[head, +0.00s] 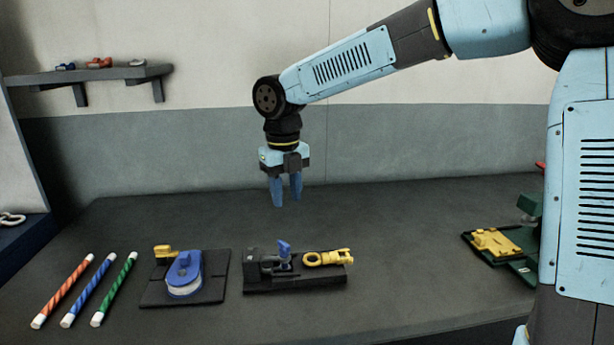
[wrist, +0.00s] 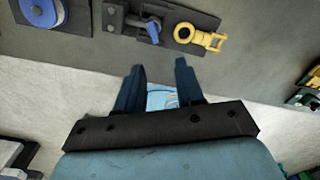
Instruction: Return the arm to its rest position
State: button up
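My gripper (head: 286,200) hangs pointing down at the end of my light-blue arm, above the dark bench (head: 400,205). Its two blue fingers stand apart with nothing held between them. The wrist view also shows the fingers (wrist: 160,80) apart. A small light-blue patch shows behind the gap there; I cannot tell what it is. In the head view the arm is bent, reaching left from the upper right, with the gripper clear of everything on the bench.
A black block with a blue lever and yellow eye fitting (head: 328,258) lies below the gripper. Left of it are a blue reel on a plate (head: 184,272) and three striped rods (head: 88,288). A green-and-yellow device (head: 497,243) sits at right. A wall shelf (head: 100,75) hangs at left.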

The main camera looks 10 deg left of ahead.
jog(key=s+d+r+m+t+h, duration=0.1)
jog(key=s+d+m, duration=0.2)
jog(key=d+m, duration=0.75)
jog(key=s+d+r+m+t+h, duration=0.1)
jog(key=s+d+r+m, duration=0.15)
jog(key=d+m, duration=0.8)
jog(key=s+d+m+t+y, duration=0.1)
jog(key=s+d+m, duration=0.5)
jog(key=m, duration=0.5)
jog(key=s+d+r+m+t+y, duration=0.1)
jog(key=s+d+m+t, duration=0.1)
jog(key=s+d+m, duration=0.4)
jog(key=d+m, duration=0.1)
jog(key=m, duration=0.4)
jog(key=shift+s+d+r+m+t, duration=0.25)
jog(key=shift+s+r+m+t, duration=0.05)
jog(key=shift+s+m, duration=0.1)
jog(key=shift+o, duration=0.5)
jog(key=shift+w, duration=0.1)
